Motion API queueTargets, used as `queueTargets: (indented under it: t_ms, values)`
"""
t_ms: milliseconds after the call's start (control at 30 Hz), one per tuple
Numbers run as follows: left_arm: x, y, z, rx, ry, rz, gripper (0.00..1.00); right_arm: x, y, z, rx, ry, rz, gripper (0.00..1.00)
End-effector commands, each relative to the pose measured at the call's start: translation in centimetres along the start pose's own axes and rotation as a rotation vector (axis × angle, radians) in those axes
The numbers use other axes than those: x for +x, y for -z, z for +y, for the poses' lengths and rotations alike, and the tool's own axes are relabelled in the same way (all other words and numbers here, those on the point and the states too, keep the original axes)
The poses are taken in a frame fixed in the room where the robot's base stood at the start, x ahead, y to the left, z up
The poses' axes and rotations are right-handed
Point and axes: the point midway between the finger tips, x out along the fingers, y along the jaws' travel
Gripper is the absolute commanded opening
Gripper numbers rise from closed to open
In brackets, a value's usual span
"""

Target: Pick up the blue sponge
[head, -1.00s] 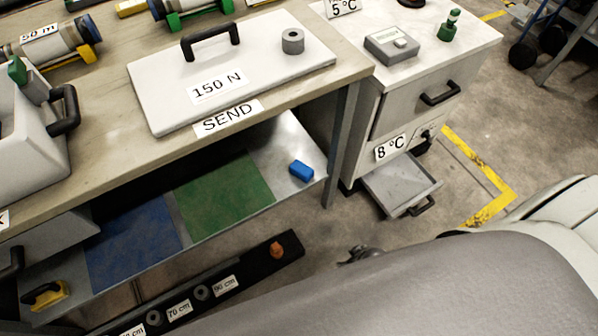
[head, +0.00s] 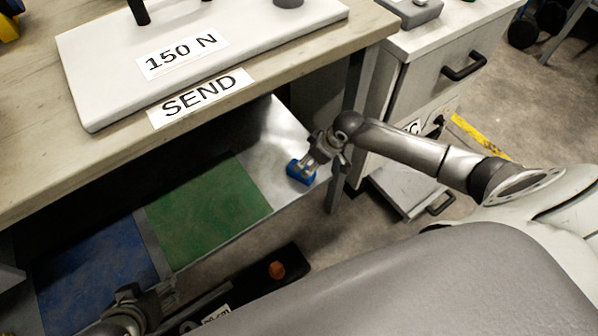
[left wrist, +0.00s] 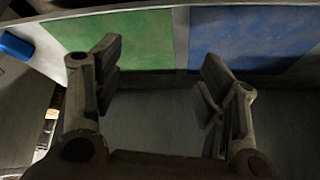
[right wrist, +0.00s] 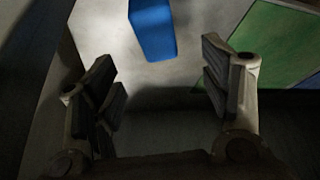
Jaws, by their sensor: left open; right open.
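The blue sponge (head: 300,172) lies on the bare metal right end of the lower shelf (head: 262,172), beside the green mat. My right gripper (head: 318,155) is just over it in the head view and partly covers it. In the right wrist view the sponge (right wrist: 152,28) shows ahead of my open, empty right gripper (right wrist: 160,62), between the two finger lines and apart from both. My left gripper (head: 165,290) is low in the head view, in front of the shelf. In the left wrist view it (left wrist: 160,58) is open and empty, with the sponge (left wrist: 15,46) far left.
A green mat (head: 208,212) and a blue mat (head: 95,262) lie on the shelf. The workbench top (head: 30,175) overhangs it. A table leg (head: 339,190) and a drawer cabinet (head: 425,85) stand right of the sponge. A dark rail with an orange knob (head: 276,270) is below.

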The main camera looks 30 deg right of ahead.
Motion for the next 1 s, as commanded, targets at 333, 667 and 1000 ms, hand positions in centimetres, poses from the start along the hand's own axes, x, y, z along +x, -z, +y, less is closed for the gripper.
queueTargets:
  t_ms: [333, 667, 1000]
  values:
    - [-1.5, 1.4, 0.5, -0.01, -0.009, 0.054, 0.66, 0.0, -0.4, -0.1, -0.029, 0.015, -0.039, 0.7]
    - [-1.3, 7.0, 1.1, -0.005, -0.022, 0.321, 0.66, 2.9, -0.5, -0.1, -0.03, 0.013, -0.038, 0.7]
    - [-2.5, 11.4, 1.7, -0.003, -0.035, 0.541, 0.66, 4.9, -0.6, -0.1, -0.03, 0.013, -0.037, 0.7]
